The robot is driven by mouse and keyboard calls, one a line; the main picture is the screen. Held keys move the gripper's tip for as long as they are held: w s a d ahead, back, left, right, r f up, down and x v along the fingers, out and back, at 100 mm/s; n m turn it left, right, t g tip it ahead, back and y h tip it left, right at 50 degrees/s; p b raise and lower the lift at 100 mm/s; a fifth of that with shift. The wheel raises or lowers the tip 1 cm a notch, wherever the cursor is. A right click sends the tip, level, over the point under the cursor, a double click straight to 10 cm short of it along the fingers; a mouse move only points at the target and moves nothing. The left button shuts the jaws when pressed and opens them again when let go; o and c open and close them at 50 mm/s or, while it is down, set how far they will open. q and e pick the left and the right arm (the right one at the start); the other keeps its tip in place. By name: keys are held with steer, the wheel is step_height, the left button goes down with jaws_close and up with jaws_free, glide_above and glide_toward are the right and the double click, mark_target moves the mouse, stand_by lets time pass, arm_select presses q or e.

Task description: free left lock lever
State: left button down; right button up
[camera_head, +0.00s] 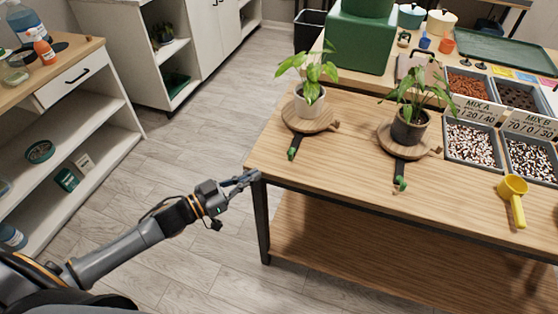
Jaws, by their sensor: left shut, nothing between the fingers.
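The left lock lever (293,152) is a dark bar with a green tip that sticks out toward the front edge of the wooden table (340,180). It comes from under a round wooden turntable (310,124) that bears a leafy plant in a white pot (309,100). My left gripper (254,176) is shut and empty at the table's front left corner, apart from the lever and to its lower left. A second lever (400,184) with a green tip sticks out from the right turntable (385,136), under a plant in a dark pot (410,128). My right gripper is not in view.
Trays of potting mix (470,144) with MIX A and MIX B signs stand at the right. A yellow scoop (515,200) lies at the front right. A green bin (358,42) is behind the turntables. The table between the two levers is clear.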

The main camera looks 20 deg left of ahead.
mark_target(279, 169)
arm_select(q)
steer(key=x, duration=0.9)
steer(key=shift+p, duration=0.3)
